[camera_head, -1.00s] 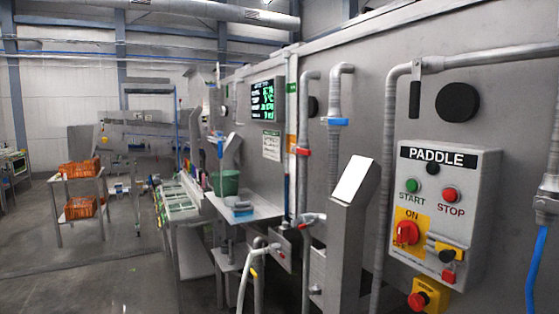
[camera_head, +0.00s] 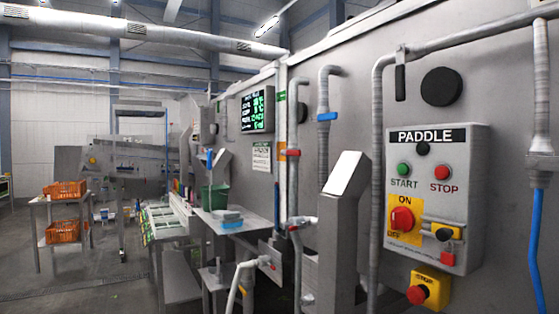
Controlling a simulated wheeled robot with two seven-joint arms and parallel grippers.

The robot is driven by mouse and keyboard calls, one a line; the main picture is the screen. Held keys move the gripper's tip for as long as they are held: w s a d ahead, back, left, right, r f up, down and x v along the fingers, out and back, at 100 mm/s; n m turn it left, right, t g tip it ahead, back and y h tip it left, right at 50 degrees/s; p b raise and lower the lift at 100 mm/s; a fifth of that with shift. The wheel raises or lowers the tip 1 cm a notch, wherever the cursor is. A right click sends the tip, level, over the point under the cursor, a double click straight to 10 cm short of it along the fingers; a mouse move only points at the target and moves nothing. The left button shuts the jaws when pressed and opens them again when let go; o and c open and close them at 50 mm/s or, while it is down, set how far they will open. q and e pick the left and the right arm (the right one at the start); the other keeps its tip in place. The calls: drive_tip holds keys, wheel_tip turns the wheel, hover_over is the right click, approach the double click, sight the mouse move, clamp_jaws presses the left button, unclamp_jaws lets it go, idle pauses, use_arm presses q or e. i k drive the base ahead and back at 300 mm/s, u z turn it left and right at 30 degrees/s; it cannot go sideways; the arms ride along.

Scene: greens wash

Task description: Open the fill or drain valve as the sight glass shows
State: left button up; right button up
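Pipes with valves run down the grey tank wall. Lower down, a pipe fitting with a pale lever (camera_head: 302,221) shows beside the small shelf. A pale upright tube (camera_head: 284,130) stands by the red handle; I cannot tell whether it is the sight glass, and no level can be read. Neither of my grippers shows in this view.
A PADDLE control box (camera_head: 437,200) with an emergency stop (camera_head: 417,294) is on the right. A grey slanted post (camera_head: 345,200) stands before the pipes. A lit screen (camera_head: 257,109), a shelf with a green bin (camera_head: 214,197) and orange crates (camera_head: 63,231) are farther left. Floor at left is open.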

sight(284, 153)
drive_tip(key=u, duration=0.4)
drive_tip(key=i, duration=0.6)
drive_tip(key=u, duration=0.4)
drive_tip(key=i, duration=1.25)
drive_tip(key=z, duration=0.55)
